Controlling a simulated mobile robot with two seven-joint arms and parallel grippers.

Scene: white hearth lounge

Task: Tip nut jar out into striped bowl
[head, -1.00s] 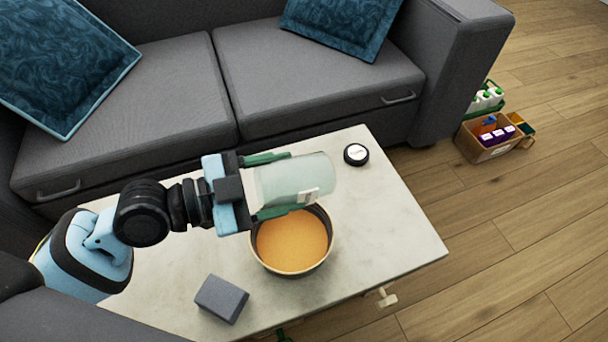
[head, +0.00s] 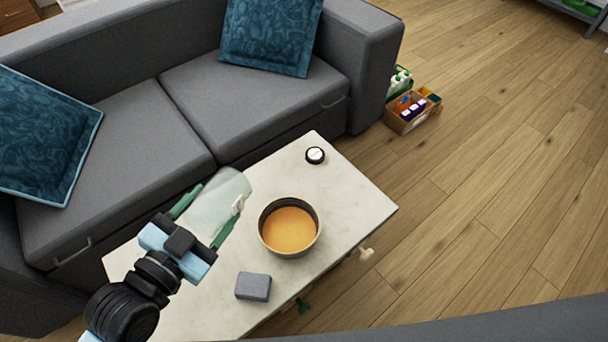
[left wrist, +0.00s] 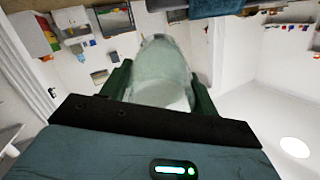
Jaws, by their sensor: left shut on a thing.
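My left gripper (head: 204,215) is shut on the clear, pale nut jar (head: 219,198), holding it above the coffee table to the left of the bowl. The jar's far end points up and right in the head view, and I see no nuts in it. The left wrist view also shows the jar (left wrist: 160,75) between the green fingers. The bowl (head: 264,238) stands upright on the table with a dark inner rim and a level orange-tan fill; stripes are not clear. A black lid with a white top (head: 315,155) lies at the table's back. My right gripper is not in view.
The pale coffee table (head: 345,205) has a grey block (head: 253,286) near its front edge. A grey sofa (head: 150,120) runs along the back. A cardboard box (head: 405,122) with bottles sits on the wooden floor. The table's right end is clear.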

